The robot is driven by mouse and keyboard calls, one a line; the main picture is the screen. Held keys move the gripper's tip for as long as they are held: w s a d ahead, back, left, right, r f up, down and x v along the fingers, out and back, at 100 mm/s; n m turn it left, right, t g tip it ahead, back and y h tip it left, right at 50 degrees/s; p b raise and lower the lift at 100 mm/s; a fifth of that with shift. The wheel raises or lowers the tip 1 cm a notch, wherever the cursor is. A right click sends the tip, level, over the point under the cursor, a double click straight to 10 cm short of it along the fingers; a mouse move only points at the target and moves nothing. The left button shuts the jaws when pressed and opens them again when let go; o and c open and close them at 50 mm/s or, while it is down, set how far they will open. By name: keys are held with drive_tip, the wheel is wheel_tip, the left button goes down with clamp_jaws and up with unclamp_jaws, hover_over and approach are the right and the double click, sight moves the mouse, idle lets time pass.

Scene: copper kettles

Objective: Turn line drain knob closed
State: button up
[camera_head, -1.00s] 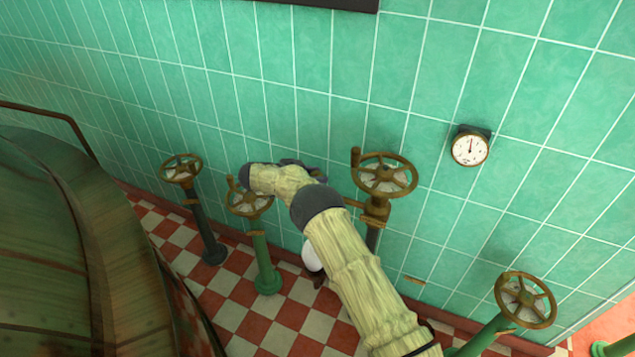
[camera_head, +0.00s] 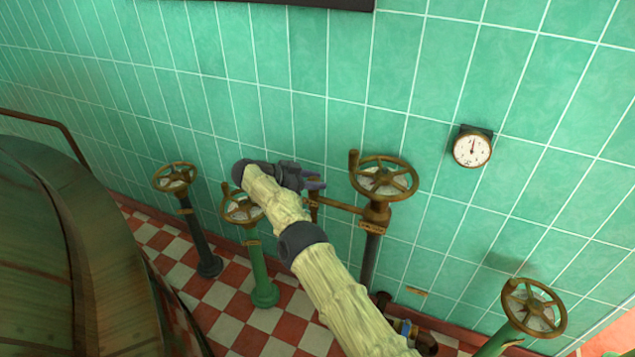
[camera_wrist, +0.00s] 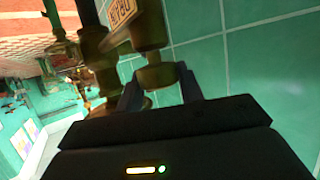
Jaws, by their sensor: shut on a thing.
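My gripper (camera_head: 314,184) reaches in from the left, at the free end of a horizontal brass side pipe (camera_head: 338,206) on the middle valve stand. In the wrist view its two dark fingers (camera_wrist: 160,88) are on either side of a round brass knob (camera_wrist: 158,75), shut on it. I take this to be the line drain knob; it is small and mostly hidden by the gripper in the head view. A yellow label plate (camera_wrist: 120,14) with dark lettering is just above the knob in the wrist view; I cannot read it surely.
A large brass handwheel (camera_head: 384,178) tops the middle stand, close right of my gripper. A gauge (camera_head: 472,149) hangs on the tiled wall. A large vessel (camera_head: 60,260) fills the left.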

sight(313, 180)
drive_tip(key=shift+s+a+f, duration=0.2)
drive_tip(key=o, duration=1)
drive_tip(key=shift+s+a+r, duration=0.1)
drive_tip(key=shift+s+r, duration=0.05)
drive_tip(key=shift+r, duration=0.05)
drive_tip(key=r, duration=0.6)
drive_tip(key=r+p, duration=0.1)
drive_tip(key=r, duration=0.2)
drive_tip(key=shift+w+d+r, duration=0.25)
drive_tip(key=shift+w+d, duration=0.05)
drive_tip(key=shift+d, duration=0.05)
drive_tip(key=shift+d+r, duration=0.1)
drive_tip(key=shift+r, duration=0.1)
drive_tip(key=shift+s+a, duration=0.25)
drive_tip(key=shift+a, duration=0.25)
drive_tip(key=shift+w+d, duration=0.1)
drive_tip(key=shift+d, duration=0.05)
